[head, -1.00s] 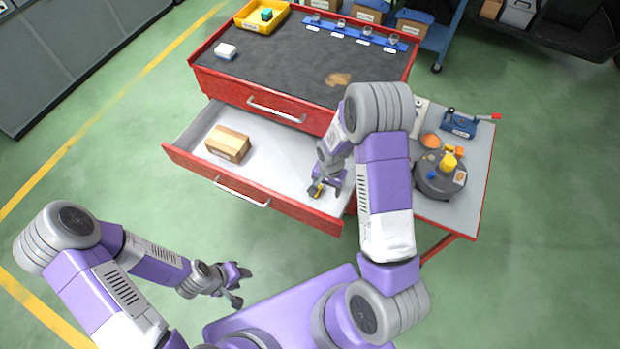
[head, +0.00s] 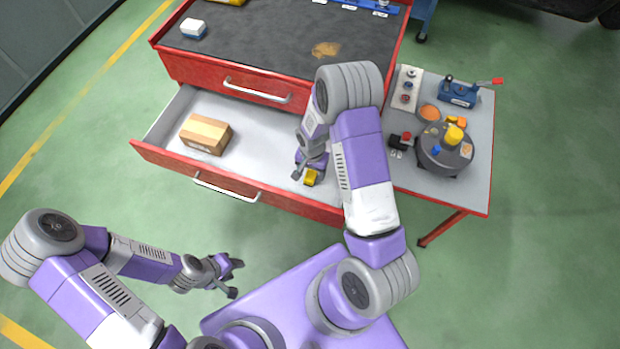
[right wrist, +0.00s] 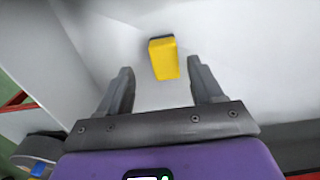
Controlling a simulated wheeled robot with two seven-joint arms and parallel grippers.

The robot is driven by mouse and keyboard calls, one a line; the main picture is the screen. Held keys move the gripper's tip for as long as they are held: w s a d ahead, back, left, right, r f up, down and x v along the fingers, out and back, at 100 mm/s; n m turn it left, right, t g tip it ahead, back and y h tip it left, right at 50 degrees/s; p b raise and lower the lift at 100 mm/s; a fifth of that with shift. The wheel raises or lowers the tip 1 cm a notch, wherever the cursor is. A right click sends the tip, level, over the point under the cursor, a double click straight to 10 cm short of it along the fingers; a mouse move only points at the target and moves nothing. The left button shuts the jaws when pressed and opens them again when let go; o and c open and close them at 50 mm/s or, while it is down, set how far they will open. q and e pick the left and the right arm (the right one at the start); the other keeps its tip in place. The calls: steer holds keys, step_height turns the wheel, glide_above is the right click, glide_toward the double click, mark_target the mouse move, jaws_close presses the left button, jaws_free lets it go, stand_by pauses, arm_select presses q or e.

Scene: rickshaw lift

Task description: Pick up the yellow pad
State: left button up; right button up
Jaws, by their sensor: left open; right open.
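The yellow pad (head: 311,177) lies in the open lower drawer, close to its front wall. In the right wrist view the yellow pad (right wrist: 164,59) is a small yellow block with a dark far end, on the pale drawer floor. My right gripper (head: 305,171) is inside the drawer above the pad. In the right wrist view its two fingers (right wrist: 160,88) are apart, with the pad just beyond the tips and nothing between them. My left gripper (head: 236,278) is open and empty over the floor in front of the drawer.
A cardboard box (head: 205,134) sits at the left in the open drawer (head: 260,128). The red cabinet's dark top (head: 270,42) holds a white-and-blue block (head: 193,28). At the right, a side table (head: 471,188) carries a round grey turntable (head: 444,158) and a blue vise (head: 458,94).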

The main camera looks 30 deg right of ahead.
mark_target(310, 175)
steer(key=f, duration=0.3)
steer(key=f+b, duration=0.1)
steer(key=shift+w+a+f, duration=0.15)
steer(key=shift+w+f, duration=0.1)
steer(key=shift+w, duration=0.1)
steer(key=shift+c, duration=0.2)
steer(key=c, duration=1)
steer(key=shift+r, duration=0.1)
step_height(310, 175, up, 10)
steer(key=p, duration=0.2)
steer(key=shift+p, duration=0.3)
